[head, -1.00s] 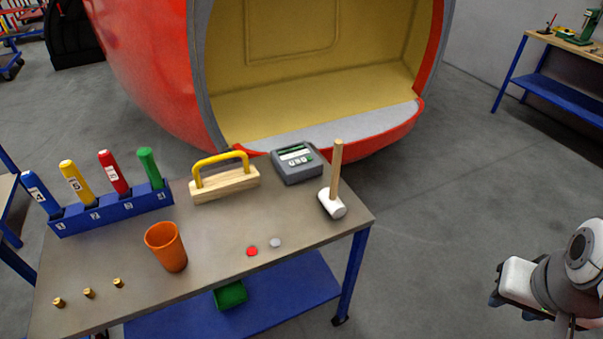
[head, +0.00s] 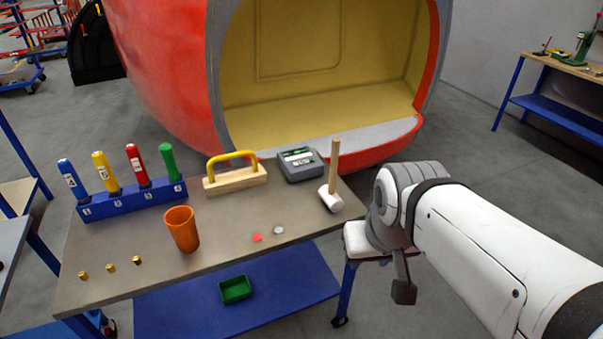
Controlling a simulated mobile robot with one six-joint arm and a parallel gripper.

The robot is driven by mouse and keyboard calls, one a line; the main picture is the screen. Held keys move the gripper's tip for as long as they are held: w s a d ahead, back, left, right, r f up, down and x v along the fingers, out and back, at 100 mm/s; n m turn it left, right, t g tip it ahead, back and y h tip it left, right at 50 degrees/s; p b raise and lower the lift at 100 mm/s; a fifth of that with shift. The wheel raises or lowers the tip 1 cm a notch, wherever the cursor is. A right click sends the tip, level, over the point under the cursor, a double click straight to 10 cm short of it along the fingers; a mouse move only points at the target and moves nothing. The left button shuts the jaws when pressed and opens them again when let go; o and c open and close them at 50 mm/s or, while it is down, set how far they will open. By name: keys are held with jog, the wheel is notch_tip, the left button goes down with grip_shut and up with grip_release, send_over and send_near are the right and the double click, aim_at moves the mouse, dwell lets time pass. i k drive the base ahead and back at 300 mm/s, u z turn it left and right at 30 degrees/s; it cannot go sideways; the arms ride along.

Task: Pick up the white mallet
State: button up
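The white mallet (head: 330,198) rests on its head near the right end of the grey workbench (head: 215,262). Its wooden handle stands up, leaning very slightly. My gripper (head: 358,245) is just right of and below the mallet in the picture, by the bench's right corner, and apart from it. My wrist and white arm reach in from the right. The fingers are small and partly hidden, so I cannot tell whether they are open or shut. Nothing shows held in them.
A grey device (head: 300,165) stands left of the mallet, with a yellow-handled wooden block (head: 235,178) beyond. A blue rack (head: 130,199) holds several coloured handles. An orange cup (head: 182,229), red disc (head: 257,238) and grey disc (head: 278,230) lie nearer. The red nosecone (head: 165,75) rises behind.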

aim_at(328, 194)
jog(key=z, duration=0.05)
jog(key=i, duration=1)
jog(key=u, duration=0.05)
